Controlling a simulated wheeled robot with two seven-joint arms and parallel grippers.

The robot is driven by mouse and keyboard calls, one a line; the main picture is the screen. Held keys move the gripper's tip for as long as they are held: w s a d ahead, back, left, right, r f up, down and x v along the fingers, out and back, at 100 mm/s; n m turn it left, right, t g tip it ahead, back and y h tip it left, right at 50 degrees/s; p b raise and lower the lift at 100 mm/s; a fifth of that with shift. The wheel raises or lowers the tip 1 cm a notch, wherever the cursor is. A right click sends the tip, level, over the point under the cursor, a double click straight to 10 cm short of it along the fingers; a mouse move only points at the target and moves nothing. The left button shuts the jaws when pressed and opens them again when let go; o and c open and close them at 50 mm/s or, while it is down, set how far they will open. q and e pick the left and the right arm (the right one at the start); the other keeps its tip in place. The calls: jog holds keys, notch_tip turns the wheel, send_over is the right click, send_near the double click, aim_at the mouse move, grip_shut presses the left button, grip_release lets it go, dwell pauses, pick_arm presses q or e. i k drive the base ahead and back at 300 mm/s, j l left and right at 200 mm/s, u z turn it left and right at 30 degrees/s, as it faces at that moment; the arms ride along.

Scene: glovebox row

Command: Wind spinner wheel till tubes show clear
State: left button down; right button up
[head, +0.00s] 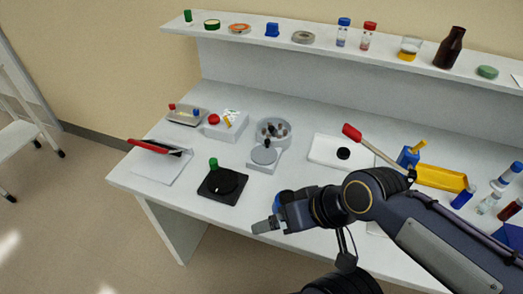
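A grey round spinner (273,129) with several small dark-topped tubes in its bowl stands at the middle of the bench. A flat grey disc (264,155), which looks like its wheel, lies on a pale base at its front. The tubes are too small to tell whether their contents are clear or cloudy. My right gripper (268,225) reaches in from the right over the bench's front edge, apart from the spinner and nearer the camera. Its fingers point left; their gap cannot be made out, and nothing is visibly held. My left gripper is out of view.
A black square device (221,185) with a green knob stands left of my gripper. A white tray (325,151), a red-handled tool (366,144) and a yellow tray (440,178) lie to the right. A shelf (384,60) with bottles runs behind.

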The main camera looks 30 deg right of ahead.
aim_at(263, 155)
jog(key=i+j, duration=0.1)
jog(key=j, duration=0.35)
jog(key=i+j, duration=0.15)
jog(key=j, duration=0.35)
jog(key=i+l+z, duration=0.15)
jog(key=z, duration=1.5)
jog(key=i, duration=0.3)
